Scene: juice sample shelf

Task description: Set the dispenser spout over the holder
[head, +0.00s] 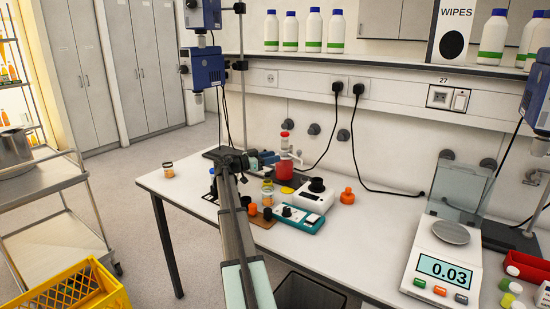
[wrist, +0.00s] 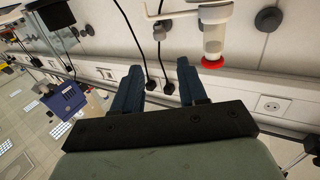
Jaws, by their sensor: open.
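The dispenser (head: 286,163) stands at the back of the bench, with a red cap, a clear upper part and a reddish bottle below. Its pale spout (head: 300,155) points right. In the wrist view the dispenser's clear barrel and red cap (wrist: 213,62) appear upside down, right of the fingers; the white spout (wrist: 170,14) is at the top. My gripper (head: 268,158) is open and empty, close to the left of the dispenser; its blue fingers (wrist: 158,76) have nothing between them. A white device with a black round top (head: 317,186) stands front right; I cannot tell whether it is the holder.
A balance (head: 440,260) is at the right. Black cables hang behind the dispenser. The bench between stopper and balance is mostly clear.

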